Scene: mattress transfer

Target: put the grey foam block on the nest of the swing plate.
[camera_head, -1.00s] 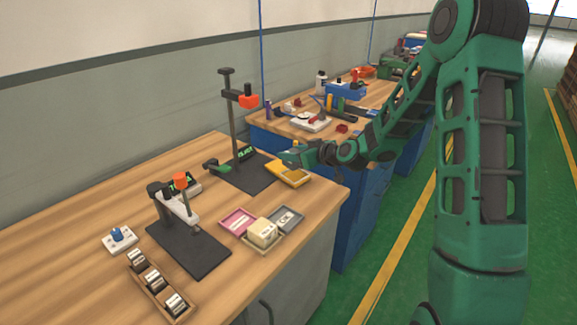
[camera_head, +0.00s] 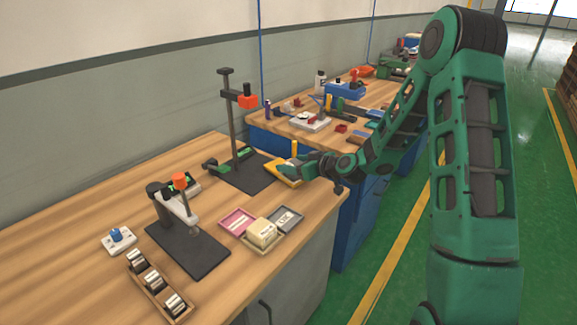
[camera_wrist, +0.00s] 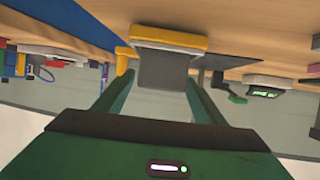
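A grey block (camera_wrist: 163,70), which I take to be the foam block, rests against a yellow tray (camera_wrist: 168,38) in the wrist view, where the picture is turned over. The same tray (camera_head: 280,176) lies near the table's right edge in the head view, with my arm covering part of it. My gripper (camera_wrist: 160,82) points at the block. Its two fingers stand apart on either side of the block, with a slim gap at the left one. A dark stand plate (camera_head: 250,178) with a post and a green-ended arm (camera_head: 209,165) lies left of the tray. I cannot make out the nest.
A second stand (camera_head: 190,250) with an orange-topped head is nearer. Pink (camera_head: 238,219) and grey (camera_head: 287,218) trays, a box with a pale block (camera_head: 262,233), and a wooden rack (camera_head: 157,288) occupy the front. A cluttered second bench (camera_head: 325,118) stands behind.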

